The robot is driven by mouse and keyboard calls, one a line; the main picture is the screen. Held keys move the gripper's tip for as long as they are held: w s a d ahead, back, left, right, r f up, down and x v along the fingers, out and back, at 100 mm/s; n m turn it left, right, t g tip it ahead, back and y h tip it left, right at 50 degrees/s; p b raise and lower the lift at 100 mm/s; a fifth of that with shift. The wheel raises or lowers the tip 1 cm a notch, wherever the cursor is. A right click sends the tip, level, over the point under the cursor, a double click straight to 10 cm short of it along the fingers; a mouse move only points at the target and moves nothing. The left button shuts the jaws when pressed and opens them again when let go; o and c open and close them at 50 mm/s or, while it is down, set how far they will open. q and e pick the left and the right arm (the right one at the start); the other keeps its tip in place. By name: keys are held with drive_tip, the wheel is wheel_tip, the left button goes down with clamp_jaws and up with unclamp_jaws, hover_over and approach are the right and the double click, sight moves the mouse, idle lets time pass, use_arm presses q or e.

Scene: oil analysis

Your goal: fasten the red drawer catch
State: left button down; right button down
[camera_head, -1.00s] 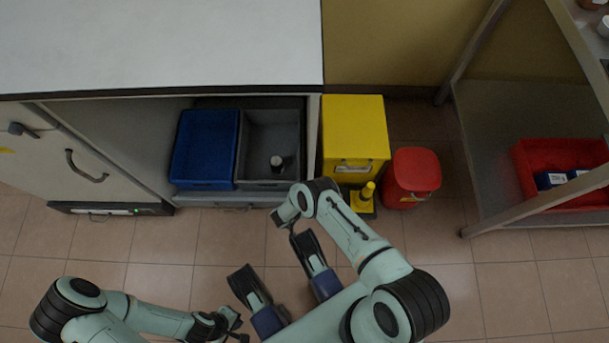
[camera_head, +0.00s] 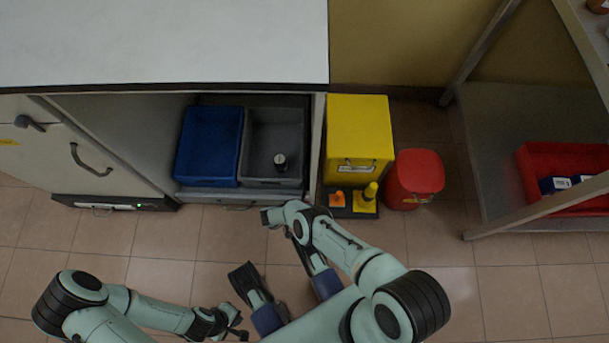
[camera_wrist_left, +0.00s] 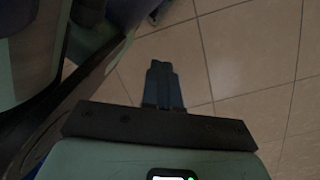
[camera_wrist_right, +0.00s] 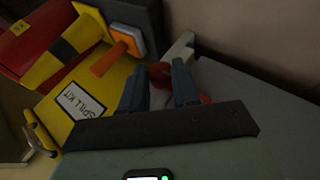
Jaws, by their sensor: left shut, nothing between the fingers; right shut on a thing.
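The red drawer catch (camera_wrist_right: 160,72) shows in the right wrist view between the fingers of my right gripper (camera_wrist_right: 160,85), which is shut on it; the fingers hide part of it. A pale grey bar lies just beyond the catch. In the head view my right gripper (camera_head: 268,217) is at the grey drawer front (camera_head: 225,195), below the bins, and the catch cannot be made out there. My left gripper (camera_head: 241,325) is low in the head view, away from the drawer. In the left wrist view its fingers (camera_wrist_left: 162,72) are together and empty above the floor.
A blue bin (camera_head: 208,147) and a grey bin (camera_head: 272,125) with a dark-capped item sit in the drawer. A yellow spill kit box (camera_head: 359,135), a red bin (camera_head: 416,180) and an orange item (camera_head: 337,198) stand right of it.

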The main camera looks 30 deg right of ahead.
drive_tip(key=shift+s, duration=0.1)
drive_tip(key=c, duration=0.8)
unclamp_jaws()
use_arm(q)
drive_tip(key=w+r+t+p, duration=0.2)
drive_tip(key=w+r+p, duration=0.1)
drive_tip(key=w, duration=0.3)
drive_tip(key=shift+d+r, duration=0.15)
drive_tip(key=shift+d, duration=0.25)
use_arm(e)
drive_tip(key=v, duration=1.3)
drive_tip(key=shift+a+r, duration=0.1)
drive_tip(key=shift+a, duration=0.05)
